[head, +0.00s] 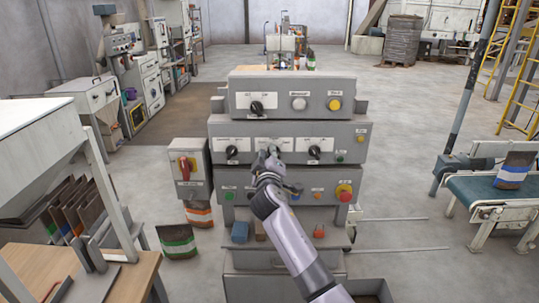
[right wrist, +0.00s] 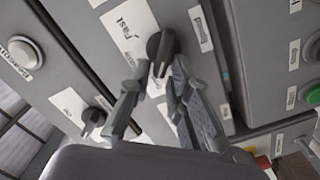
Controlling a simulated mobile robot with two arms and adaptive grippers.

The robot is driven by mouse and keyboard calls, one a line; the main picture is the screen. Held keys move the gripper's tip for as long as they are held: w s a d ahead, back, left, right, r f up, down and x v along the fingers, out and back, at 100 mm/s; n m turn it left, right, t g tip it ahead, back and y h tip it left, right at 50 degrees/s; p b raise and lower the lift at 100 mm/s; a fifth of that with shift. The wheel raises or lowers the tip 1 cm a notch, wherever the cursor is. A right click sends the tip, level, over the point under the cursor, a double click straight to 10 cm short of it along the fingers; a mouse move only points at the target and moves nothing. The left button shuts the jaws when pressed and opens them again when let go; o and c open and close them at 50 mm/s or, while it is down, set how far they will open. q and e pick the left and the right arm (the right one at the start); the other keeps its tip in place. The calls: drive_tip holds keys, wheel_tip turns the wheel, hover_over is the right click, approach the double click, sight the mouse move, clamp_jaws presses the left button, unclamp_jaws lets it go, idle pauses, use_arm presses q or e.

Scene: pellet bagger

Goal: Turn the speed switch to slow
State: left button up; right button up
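A grey control panel (head: 210,131) stands ahead in the head view. The middle one of its three mid-row black rotary switches is largely hidden behind my right gripper (head: 268,157). In the right wrist view this black knob (right wrist: 160,48) stands on a white label (right wrist: 126,30) with a word that looks like "Fast". My right gripper (right wrist: 158,72) has its two fingers spread, one on each side of the knob's near end. Small gaps seem to show, and I cannot tell whether a finger touches it. My left gripper is out of view.
Similar black switches sit left (head: 232,152) and right (head: 314,152) of it, and another (head: 257,105) above. A red emergency button (head: 344,192) is lower right. A red-handled isolator box (head: 185,168) stands left. A conveyor (head: 475,190) is at right.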

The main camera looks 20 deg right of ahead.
drive_tip(key=shift+o, duration=1.2)
drive_tip(key=v, duration=1.2)
